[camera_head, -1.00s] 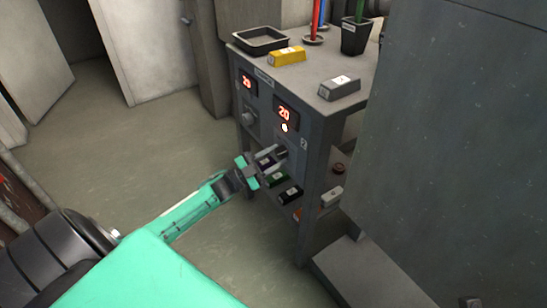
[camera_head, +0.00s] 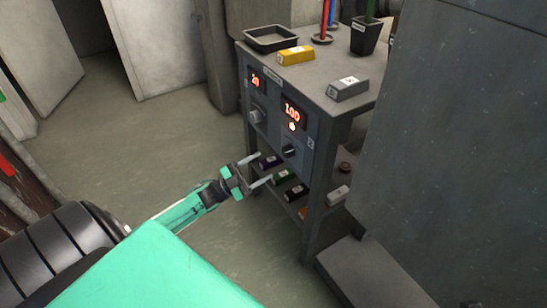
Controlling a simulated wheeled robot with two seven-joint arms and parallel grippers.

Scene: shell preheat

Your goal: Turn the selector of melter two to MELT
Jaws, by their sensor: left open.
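The selector of melter two is a dark knob (camera_head: 289,151) on the front panel of the grey bench. Above it are a lit indicator (camera_head: 292,126) and a red display (camera_head: 292,109) reading 100. A "2" label (camera_head: 311,143) is beside it. My left gripper (camera_head: 265,169) is open and empty, its fingers spread just left of and below the knob, apart from it. The knob's position marks are too small to read. My right gripper is not in view.
Melter one's knob (camera_head: 256,116) and display (camera_head: 256,81), reading 20, are left on the panel. A black tray (camera_head: 271,47), yellow block (camera_head: 296,55) and grey block (camera_head: 347,89) stand on the bench (camera_head: 310,78). Several small blocks lie on the shelf below. A large grey cabinet (camera_head: 455,150) blocks the right.

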